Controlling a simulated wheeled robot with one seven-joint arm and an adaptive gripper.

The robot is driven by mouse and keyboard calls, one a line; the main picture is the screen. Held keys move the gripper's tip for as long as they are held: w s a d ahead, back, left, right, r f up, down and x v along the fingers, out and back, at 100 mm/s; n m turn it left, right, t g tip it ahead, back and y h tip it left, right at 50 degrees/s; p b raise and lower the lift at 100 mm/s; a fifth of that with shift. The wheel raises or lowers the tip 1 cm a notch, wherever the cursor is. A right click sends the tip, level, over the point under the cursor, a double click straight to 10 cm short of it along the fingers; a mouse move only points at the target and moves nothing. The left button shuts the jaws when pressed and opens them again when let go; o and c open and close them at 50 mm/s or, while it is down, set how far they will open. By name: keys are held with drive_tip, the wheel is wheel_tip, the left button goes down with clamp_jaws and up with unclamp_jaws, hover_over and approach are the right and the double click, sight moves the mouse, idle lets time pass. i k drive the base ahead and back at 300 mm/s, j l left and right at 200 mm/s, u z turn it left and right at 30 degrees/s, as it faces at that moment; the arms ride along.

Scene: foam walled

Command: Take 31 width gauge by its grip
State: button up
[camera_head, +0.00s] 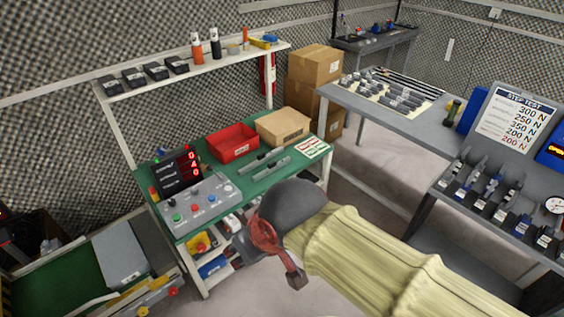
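No gauge can be read as 31 in this view; the labels are too small. Several grey gauge-like cylinders (397,98) lie on a cream mat (432,93) on the grey bench at the upper right. Several dark upright tools with labels (487,192) stand in a row on the right bench; I cannot tell whether these are gauges. My gripper (268,262) is at the lower middle, in front of the green bench and apart from both groups. It is partly hidden by my arm, and its finger opening cannot be made out.
The green bench (222,178) holds a red bin (233,143), a cardboard box (283,127), grey cylinders (263,161) and a control box (197,206). Stacked cartons (314,66) stand behind. A step test sign (517,122) stands on the right bench. Floor shows between the benches.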

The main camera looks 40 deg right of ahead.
sight(262, 157)
drive_tip(key=i+l+z, duration=0.2)
drive_tip(key=i+l, duration=0.25)
drive_tip(key=i+l+z, duration=0.2)
drive_tip(key=i+l, duration=0.2)
drive_tip(key=i+l+z, duration=0.15)
drive_tip(key=i+l, duration=0.15)
drive_tip(key=i, duration=0.25)
drive_tip(key=i+l+z, duration=0.2)
drive_tip(key=i, duration=0.3)
drive_tip(key=l, duration=0.1)
